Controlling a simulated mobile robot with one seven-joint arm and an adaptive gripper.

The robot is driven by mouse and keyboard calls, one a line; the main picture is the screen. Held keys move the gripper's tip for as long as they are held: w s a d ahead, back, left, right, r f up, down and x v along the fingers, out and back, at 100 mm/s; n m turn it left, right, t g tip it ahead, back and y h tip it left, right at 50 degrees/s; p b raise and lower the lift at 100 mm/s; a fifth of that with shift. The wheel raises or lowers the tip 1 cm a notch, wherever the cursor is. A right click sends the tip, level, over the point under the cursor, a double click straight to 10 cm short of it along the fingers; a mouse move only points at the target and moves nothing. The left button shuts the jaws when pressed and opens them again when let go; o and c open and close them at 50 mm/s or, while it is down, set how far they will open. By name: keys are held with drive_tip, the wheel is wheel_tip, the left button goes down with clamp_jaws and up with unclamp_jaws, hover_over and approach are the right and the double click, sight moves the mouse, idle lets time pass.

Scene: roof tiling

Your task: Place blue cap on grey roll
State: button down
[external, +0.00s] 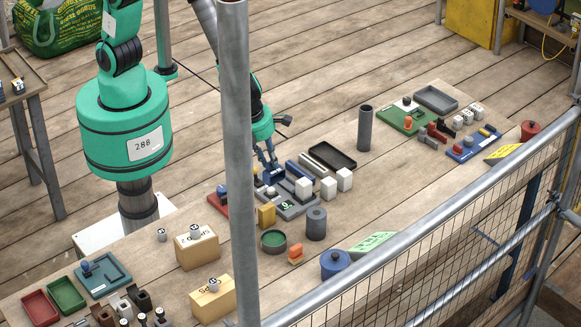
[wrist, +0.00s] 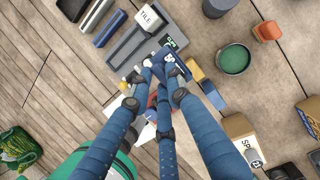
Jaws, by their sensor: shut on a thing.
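My gripper (external: 269,162) is low over the grey tray (external: 299,211), near its far left end. In the wrist view, its fingers (wrist: 160,68) close together on a small dark blue piece (wrist: 172,57), mostly hidden by them; I cannot tell whether this is a cap. A blue round lidded piece with a knob (external: 335,264), which looks like a cap, stands at the near edge of the deck, apart from my gripper. The grey roll (external: 316,223) stands upright with a hole in its top, right of the tray. Part of it shows in the wrist view (wrist: 217,6).
A green round dish (external: 274,240) and a yellow block (external: 266,215) stand near the roll. White cubes (external: 328,188) and a tall grey tube (external: 365,128) stand to the right. A metal post (external: 236,160) and mesh fence (external: 470,210) cross the foreground.

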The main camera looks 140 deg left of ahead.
drive_tip(key=shift+s+d, duration=0.3)
drive_tip(key=shift+s, duration=0.05)
drive_tip(key=shift+w, duration=0.15)
hover_over(312, 211)
drive_tip(key=shift+x, duration=0.8)
drive_tip(key=shift+d, duration=0.15)
drive_tip(key=shift+f, duration=1.8)
drive_tip(key=shift+f, duration=0.15)
drive_tip(key=c, duration=1.6)
unclamp_jaws()
drive_tip(key=shift+c, duration=0.2)
